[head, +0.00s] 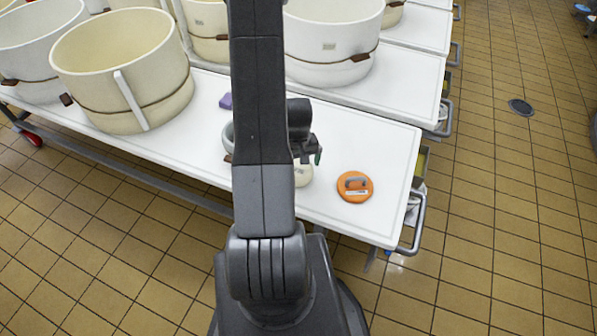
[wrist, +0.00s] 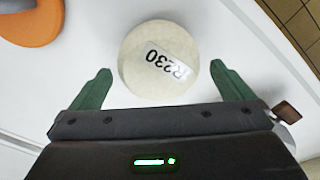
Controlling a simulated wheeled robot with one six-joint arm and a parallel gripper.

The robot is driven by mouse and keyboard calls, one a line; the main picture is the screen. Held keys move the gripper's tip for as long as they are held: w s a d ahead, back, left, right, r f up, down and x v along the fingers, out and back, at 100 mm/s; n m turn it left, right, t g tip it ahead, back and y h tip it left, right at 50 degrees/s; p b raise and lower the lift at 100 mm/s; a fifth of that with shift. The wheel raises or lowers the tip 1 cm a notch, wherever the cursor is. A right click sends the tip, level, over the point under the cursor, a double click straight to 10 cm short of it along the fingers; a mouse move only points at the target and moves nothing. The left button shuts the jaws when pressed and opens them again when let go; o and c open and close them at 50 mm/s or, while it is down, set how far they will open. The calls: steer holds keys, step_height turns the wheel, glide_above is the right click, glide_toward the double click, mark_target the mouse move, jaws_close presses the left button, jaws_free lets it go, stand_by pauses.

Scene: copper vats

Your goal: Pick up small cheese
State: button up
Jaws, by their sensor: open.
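My gripper (wrist: 161,76) is empty, with one finger on each side of the cheese and a gap on both sides. In the head view my arm covers most of the cheese (head: 303,175), and only its right edge shows. My gripper (head: 308,150) is partly hidden there by the arm.
An orange disc (head: 355,187) with a grey handle lies right of the cheese; it shows at the wrist view's top left (wrist: 32,18). A purple block (head: 226,101) lies further back. Large cream vats (head: 120,75) stand behind. The white table (head: 390,150) ends at the right.

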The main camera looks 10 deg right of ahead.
mark_target(299, 166)
steer(key=shift+d+f, duration=0.1)
steer(key=shift+f, duration=1.65)
steer(key=shift+c, duration=0.2)
steer(key=c, duration=1.1)
steer(key=shift+r, duration=0.15)
